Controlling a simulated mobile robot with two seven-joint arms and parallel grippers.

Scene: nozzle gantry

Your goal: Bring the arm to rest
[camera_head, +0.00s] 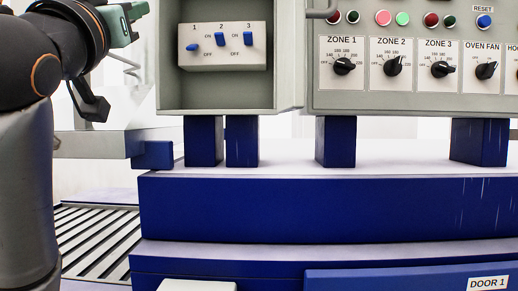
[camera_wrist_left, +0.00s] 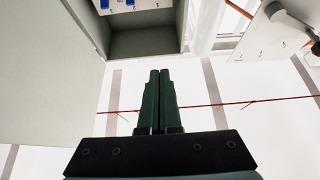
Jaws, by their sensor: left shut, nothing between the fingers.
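My left arm (camera_head: 28,140) comes in along the left edge of the head view and is raised. My left gripper (camera_head: 138,10) is near the top left there, left of the grey switch box (camera_head: 168,95), and partly cut off by the top edge. In the left wrist view its two dark green fingers (camera_wrist_left: 159,75) are together, with nothing between them. The switch box also shows beyond the fingertips in that view (camera_wrist_left: 143,40), with a visible gap. My right gripper is in neither view.
Blue switches 1 (camera_head: 192,47), 2 (camera_head: 219,39) and 3 (camera_head: 248,39) sit inside the box; 1 sits lower. A control panel (camera_head: 420,100) with knobs and buttons is at right. A blue beam (camera_head: 330,207) runs below. A slatted conveyor (camera_head: 95,240) is lower left.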

